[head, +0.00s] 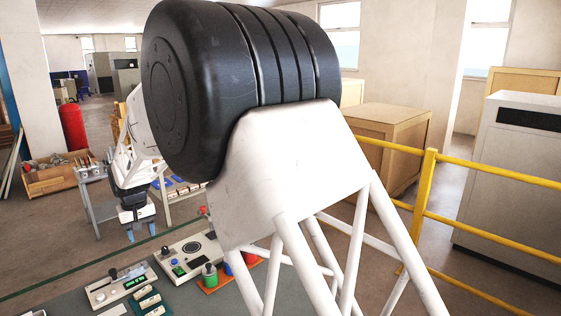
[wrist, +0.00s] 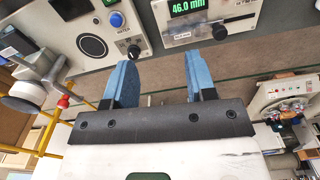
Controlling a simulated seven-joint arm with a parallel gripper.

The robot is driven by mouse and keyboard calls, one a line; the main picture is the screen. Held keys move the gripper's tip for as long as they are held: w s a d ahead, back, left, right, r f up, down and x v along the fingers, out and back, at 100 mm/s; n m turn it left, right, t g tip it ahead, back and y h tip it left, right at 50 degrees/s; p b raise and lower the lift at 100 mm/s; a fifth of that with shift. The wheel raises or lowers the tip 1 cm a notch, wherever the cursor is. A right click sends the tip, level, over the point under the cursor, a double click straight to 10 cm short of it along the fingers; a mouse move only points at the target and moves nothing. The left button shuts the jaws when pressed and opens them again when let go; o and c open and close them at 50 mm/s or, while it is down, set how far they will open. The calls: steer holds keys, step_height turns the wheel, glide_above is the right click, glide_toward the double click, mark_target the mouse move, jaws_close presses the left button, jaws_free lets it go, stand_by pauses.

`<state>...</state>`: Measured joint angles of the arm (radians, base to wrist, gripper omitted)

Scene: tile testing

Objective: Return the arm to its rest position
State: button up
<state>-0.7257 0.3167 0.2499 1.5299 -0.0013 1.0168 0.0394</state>
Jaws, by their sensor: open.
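My gripper (head: 141,232) hangs beyond the bench in the head view, fingers pointing down, partly beside my large arm joint. In the wrist view my gripper (wrist: 162,72) shows two blue finger pads set wide apart, with nothing between them. The fingers appear apart from the test devices. My arm's dark joint and white links fill the middle of the head view and hide part of the bench.
The bench (head: 75,295) carries a gauge with a green display (head: 135,282), reading 46.0 mm in the wrist view (wrist: 188,8), a device with a round dark plate (head: 192,247), several tiles (head: 150,301) and an orange tray (head: 212,288) with coloured cylinders. Yellow railings (head: 425,185) stand right.

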steer(key=s+d+r+m, duration=0.1)
steer(key=s+d+r, duration=0.25)
steer(key=d, duration=0.85)
steer(key=s+d+r+m+t, duration=0.1)
steer(key=s+d+r+m, duration=0.3)
steer(key=d, duration=0.8)
steer(key=s+d+r+n, duration=0.15)
steer(key=d+r, duration=0.35)
steer(key=d, duration=0.8)
steer(key=s+d+f+m, duration=0.2)
steer(key=s+d, duration=0.9)
steer(key=s, duration=0.3)
steer(key=s+d+f+m+t, duration=0.1)
steer(key=s+d+f+m, duration=0.1)
steer(key=s+d, duration=1)
steer(key=s, duration=0.2)
steer(key=shift+s, duration=0.3)
steer(key=shift+w+a+m, duration=0.1)
steer(key=shift+w+m, duration=0.05)
steer(key=shift+m, duration=0.1)
